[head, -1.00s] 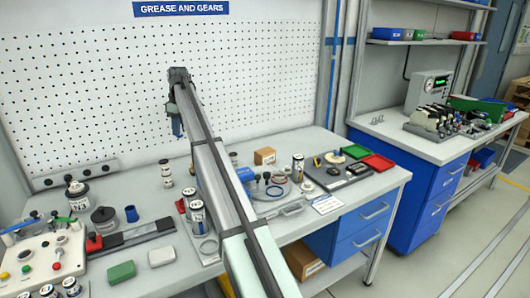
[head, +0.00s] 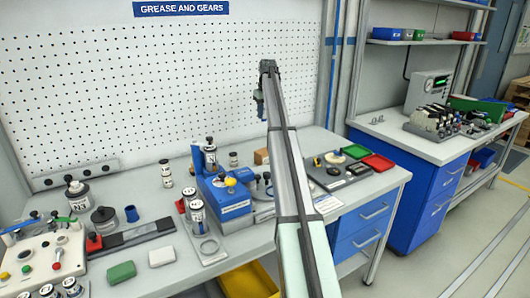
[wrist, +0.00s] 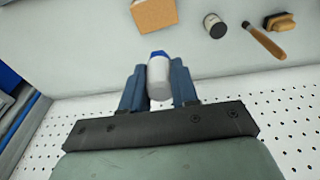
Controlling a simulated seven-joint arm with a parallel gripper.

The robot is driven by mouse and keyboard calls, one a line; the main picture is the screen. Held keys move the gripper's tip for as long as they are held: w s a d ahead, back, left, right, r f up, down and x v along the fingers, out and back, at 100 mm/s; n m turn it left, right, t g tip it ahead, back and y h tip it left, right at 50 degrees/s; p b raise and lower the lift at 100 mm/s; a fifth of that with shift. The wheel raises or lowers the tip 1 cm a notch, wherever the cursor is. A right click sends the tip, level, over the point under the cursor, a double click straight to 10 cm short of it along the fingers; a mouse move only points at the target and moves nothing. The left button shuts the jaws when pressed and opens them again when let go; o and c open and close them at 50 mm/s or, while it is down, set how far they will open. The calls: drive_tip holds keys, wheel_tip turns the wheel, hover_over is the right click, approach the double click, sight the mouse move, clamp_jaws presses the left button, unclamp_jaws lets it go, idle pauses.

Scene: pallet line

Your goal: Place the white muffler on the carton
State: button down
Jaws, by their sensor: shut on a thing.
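My gripper (wrist: 158,85) is shut on the white muffler (wrist: 159,80), a small white cylinder with a blue end, in the wrist view. The blue end points toward the top of that picture. The carton (wrist: 154,14) is a plain brown box on the bench at the top of the wrist view, cut by its edge and apart from the muffler. In the head view the carton (head: 260,156) shows partly, beside my arm, which hides the rest. My gripper (head: 260,104) is raised there in front of the pegboard; the muffler cannot be made out in that view.
A dark-lidded jar (wrist: 214,26) and a wooden-handled brush (wrist: 265,40) lie near the carton. A blue machine (head: 222,190) stands left of my arm. Red tray (head: 378,162) and green tray (head: 356,151) sit at the right. The pegboard (head: 200,80) rises behind the bench.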

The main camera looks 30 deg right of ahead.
approach(264, 150)
drive_tip(key=f, duration=0.3)
drive_tip(key=w+f, duration=0.1)
drive_tip(key=f, duration=0.1)
drive_tip(key=shift+d+f, duration=0.1)
drive_tip(key=shift+f, duration=0.05)
idle(0.4)
drive_tip(key=shift+s+f, duration=0.1)
drive_tip(key=c, duration=0.9)
unclamp_jaws()
drive_tip(key=shift+o, duration=0.2)
wheel_tip(264, 150, up, 12)
drive_tip(key=s, duration=0.1)
drive_tip(key=shift+s, duration=0.35)
